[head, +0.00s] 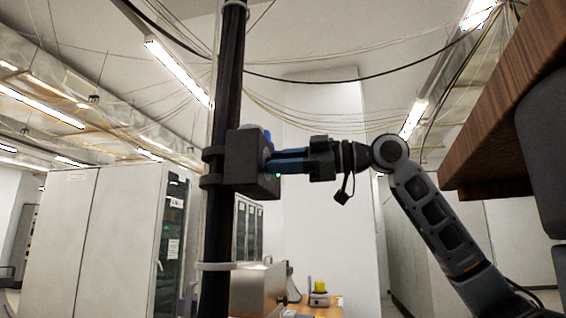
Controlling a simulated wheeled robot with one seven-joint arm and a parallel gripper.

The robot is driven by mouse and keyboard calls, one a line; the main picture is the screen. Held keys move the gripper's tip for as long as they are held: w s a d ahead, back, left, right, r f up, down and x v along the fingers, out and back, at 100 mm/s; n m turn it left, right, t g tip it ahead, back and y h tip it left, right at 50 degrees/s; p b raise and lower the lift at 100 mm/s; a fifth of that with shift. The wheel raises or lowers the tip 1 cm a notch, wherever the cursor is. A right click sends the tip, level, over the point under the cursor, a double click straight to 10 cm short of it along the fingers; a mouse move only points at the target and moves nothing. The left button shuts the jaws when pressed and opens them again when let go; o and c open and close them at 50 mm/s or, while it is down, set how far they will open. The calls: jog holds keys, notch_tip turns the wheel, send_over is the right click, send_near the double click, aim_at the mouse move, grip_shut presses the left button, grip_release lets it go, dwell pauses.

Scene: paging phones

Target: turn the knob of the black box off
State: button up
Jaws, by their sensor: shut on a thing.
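The black box (242,158) is strapped to a dark upright pole, left of the picture's middle in the head view. My gripper (274,160) reaches in from the right, level with the box, with its blue fingers against the box's right face. The fingers are shut on the knob, which is mostly hidden by them, so I cannot tell which way it is turned. A small bit of blue shows at the box's upper right edge. A small green spot shows low on the same face.
The dark pole (226,90) runs from top to bottom. A metal box (258,290) sits below it, beside a wooden table (328,311) with a yellow-topped device (319,288). A wooden top (520,95) juts in at upper right. Light cabinets (95,240) stand left.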

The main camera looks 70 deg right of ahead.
jog(key=shift+n, duration=0.3)
jog(key=shift+f+n+b, duration=0.2)
jog(key=shift+n+b, duration=1)
jog(key=shift+n, duration=3.1)
jog(key=shift+f+n+b, duration=0.15)
jog(key=shift+n+b, duration=1)
jog(key=shift+n, duration=3.15)
jog(key=o, duration=1.1)
jog(key=shift+c, duration=0.2)
jog(key=shift+r, duration=0.1)
